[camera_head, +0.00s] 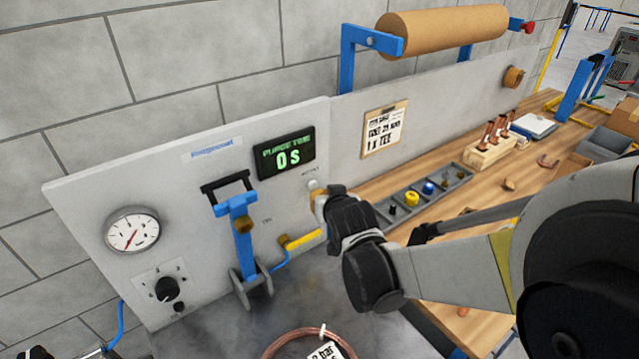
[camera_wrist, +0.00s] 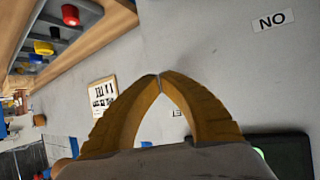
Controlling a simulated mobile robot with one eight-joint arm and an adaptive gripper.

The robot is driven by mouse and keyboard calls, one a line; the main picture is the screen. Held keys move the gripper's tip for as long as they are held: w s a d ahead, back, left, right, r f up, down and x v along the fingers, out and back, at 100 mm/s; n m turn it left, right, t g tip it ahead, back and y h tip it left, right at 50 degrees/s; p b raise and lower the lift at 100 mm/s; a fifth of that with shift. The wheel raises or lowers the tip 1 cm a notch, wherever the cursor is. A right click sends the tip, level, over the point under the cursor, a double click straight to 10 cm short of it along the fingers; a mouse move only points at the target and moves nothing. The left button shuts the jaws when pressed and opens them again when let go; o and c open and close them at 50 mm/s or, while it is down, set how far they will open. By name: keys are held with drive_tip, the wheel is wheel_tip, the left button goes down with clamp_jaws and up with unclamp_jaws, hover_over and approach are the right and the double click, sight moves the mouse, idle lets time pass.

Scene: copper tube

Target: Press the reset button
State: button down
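The reset button appears to be the small pale knob (camera_head: 313,184) on the grey panel (camera_head: 185,185), just below the display (camera_head: 286,154) that reads "0 s". Its label is too small to read surely. My gripper (camera_head: 318,203) is right beside the knob at the panel's right side; I cannot tell whether it touches. In the wrist view my gripper's two orange-brown fingers (camera_wrist: 160,76) meet at their tips, with nothing held between them. A small label (camera_wrist: 177,112) shows through the gap between the fingers. The button is not clearly visible in the wrist view.
A blue lever clamp (camera_head: 240,235), a gauge (camera_head: 132,231) and a black knob (camera_head: 167,289) are on the panel. A copper coil (camera_head: 290,343) lies in front. A parts tray (camera_head: 425,197) is to the right.

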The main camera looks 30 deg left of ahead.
drive_tip(key=d, duration=0.1)
drive_tip(key=s+d, duration=0.1)
drive_tip(key=d, duration=0.1)
drive_tip(key=s+d, duration=0.1)
drive_tip(key=shift+s+d+b, duration=0.1)
drive_tip(key=shift+d+b, duration=0.1)
drive_tip(key=shift+b, duration=0.1)
idle(0.3)
idle(0.5)
drive_tip(key=s+d+r+m+h+b, duration=0.1)
drive_tip(key=d+r+m+h+b, duration=0.1)
drive_tip(key=d, duration=1.1)
drive_tip(key=s+d+r+m+h+b, duration=0.1)
drive_tip(key=d+r+m+h, duration=0.15)
drive_tip(key=d, duration=0.95)
drive_tip(key=s+d+f+m+g+h+b, duration=0.1)
drive_tip(key=s+d+f, duration=0.1)
drive_tip(key=s+d, duration=0.5)
drive_tip(key=s+d+f+m+g+h+b, duration=0.1)
drive_tip(key=s+d+f+h+b, duration=0.1)
drive_tip(key=s+d, duration=0.6)
drive_tip(key=d+f, duration=0.1)
drive_tip(key=d, duration=0.1)
drive_tip(key=shift+s+d+f+m, duration=0.15)
drive_tip(key=shift+d+m, duration=0.2)
drive_tip(key=shift+d, duration=0.05)
